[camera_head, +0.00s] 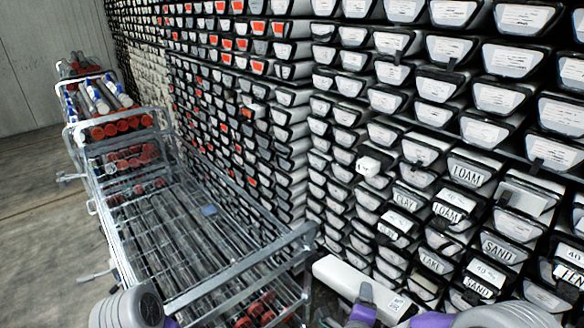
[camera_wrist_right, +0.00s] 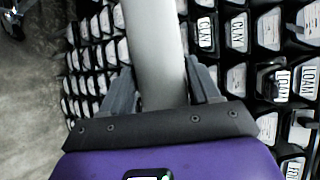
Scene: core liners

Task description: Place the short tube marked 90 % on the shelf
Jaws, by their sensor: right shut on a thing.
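A long pale tube or liner (camera_head: 338,275) with a small printed label at its right end shows at the bottom of the head view, in front of the shelf. I cannot read a 90 % mark on it. My right gripper (camera_head: 364,300), with purple parts, is shut on it. In the right wrist view the fingers of the right gripper (camera_wrist_right: 158,82) sit on both sides of the pale tube (camera_wrist_right: 155,40), which runs up out of the frame. My left arm shows at the bottom left; its fingers are hidden. The shelf (camera_head: 300,95) is densely filled with white-fronted liners.
Several liner fronts read LOAM (camera_head: 468,170), SAND (camera_head: 500,248), CLAY or LAKE; some carry small percent cards (camera_head: 487,271) too small to read surely. A metal rack cart (camera_head: 165,215) with tubes stands at left, close to the shelf. Bare floor (camera_head: 35,200) lies beyond it.

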